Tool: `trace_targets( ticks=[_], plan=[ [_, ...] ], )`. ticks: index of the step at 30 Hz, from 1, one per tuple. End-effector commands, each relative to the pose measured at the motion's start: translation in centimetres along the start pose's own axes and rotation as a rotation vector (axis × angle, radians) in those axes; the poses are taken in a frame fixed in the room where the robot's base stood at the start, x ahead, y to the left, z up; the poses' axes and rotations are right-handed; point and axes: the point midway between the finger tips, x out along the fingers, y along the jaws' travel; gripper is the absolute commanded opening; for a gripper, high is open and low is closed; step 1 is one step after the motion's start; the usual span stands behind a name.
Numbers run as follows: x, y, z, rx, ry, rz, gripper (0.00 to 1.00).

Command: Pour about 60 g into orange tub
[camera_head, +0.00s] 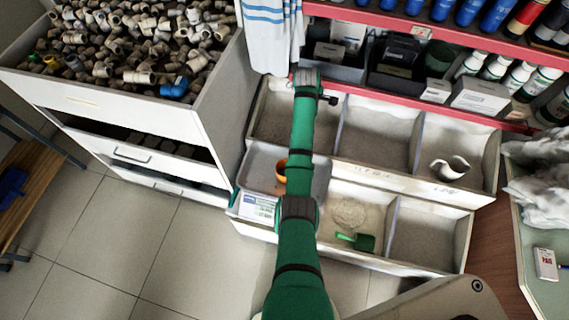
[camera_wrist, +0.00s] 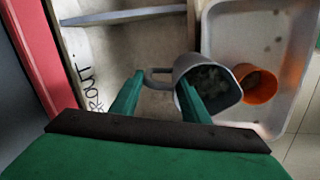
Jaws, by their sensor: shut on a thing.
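My gripper (camera_wrist: 160,80) is shut on the handle of a grey jug (camera_wrist: 181,67) in the wrist view. The jug is tilted, with its mouth facing the camera, and grey granules show inside. The orange tub (camera_wrist: 258,86) stands right beside the jug's mouth, in a pale tray-like pan (camera_wrist: 288,20). A few small specks lie on the pan. In the head view the tub (camera_head: 281,171) is partly hidden by my arm, and the jug and gripper fingers are hidden. The pan (camera_head: 259,158) sits behind a white panel with a display (camera_head: 258,206).
Bins of pale powder (camera_head: 375,135) surround the pan; one holds a white pitcher (camera_head: 450,168), another a green scoop (camera_head: 357,241). A red-edged shelf (camera_head: 460,53) with bottles is behind. A drawer cabinet (camera_head: 130,120) of fittings stands at left. Tiled floor is open at lower left.

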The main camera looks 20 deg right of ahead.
Motion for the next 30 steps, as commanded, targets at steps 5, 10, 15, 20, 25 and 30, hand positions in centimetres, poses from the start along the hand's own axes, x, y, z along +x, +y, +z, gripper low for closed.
trace_targets(
  ticks=[5,10,15,20,25,30],
  plan=[
    [0.8,0.7,-0.1,-0.002,0.001,-0.059,0.04],
    [1.2,1.2,-0.2,-0.006,0.003,-0.115,0.04],
    [1.4,1.7,-0.3,-0.011,0.006,-0.167,0.04],
    [1.6,2.0,-0.4,-0.013,0.007,-0.203,0.04],
    [1.7,2.2,-0.3,-0.014,0.008,-0.228,0.04],
    [1.8,2.3,-0.3,-0.014,0.009,-0.239,0.04]
  ],
)
